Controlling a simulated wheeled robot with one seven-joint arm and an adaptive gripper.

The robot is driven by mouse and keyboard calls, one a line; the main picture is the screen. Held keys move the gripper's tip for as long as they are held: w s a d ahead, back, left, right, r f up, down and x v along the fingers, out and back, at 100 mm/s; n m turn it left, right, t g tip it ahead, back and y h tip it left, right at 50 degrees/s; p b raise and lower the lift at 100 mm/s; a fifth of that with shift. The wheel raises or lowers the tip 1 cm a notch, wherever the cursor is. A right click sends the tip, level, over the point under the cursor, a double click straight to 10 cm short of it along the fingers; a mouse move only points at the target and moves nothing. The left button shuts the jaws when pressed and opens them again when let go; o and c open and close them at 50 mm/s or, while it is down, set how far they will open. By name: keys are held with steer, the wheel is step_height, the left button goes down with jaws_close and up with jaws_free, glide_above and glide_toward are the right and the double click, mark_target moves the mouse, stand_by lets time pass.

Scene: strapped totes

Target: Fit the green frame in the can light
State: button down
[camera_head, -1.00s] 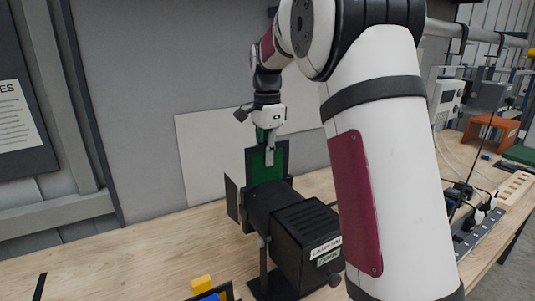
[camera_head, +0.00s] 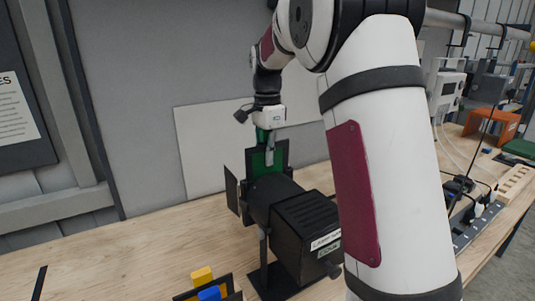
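The can light (camera_head: 309,226) is a black lamp with a boxy rear on a stand on the wooden bench, its front end facing away from me with dark flaps around it. The green frame (camera_head: 257,163) stands upright at the lamp's front end, its lower part hidden behind the lamp body. My gripper (camera_head: 270,157) points down directly above the lamp's front, with its fingers at the frame's upper part. The fingers look closed around the frame, but the far finger is hidden. I cannot tell whether the frame sits fully in its slot.
A dark tray (camera_head: 228,283) with a yellow block (camera_head: 202,275) and a blue block (camera_head: 210,293) is at the front edge of view. A pale panel (camera_head: 200,150) leans on the wall. A power strip (camera_head: 478,226) and cables lie at right.

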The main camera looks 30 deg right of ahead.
steer(key=shift+f, duration=1.05)
steer(key=c, duration=1.7)
jaws_free()
steer(key=shift+f, duration=0.1)
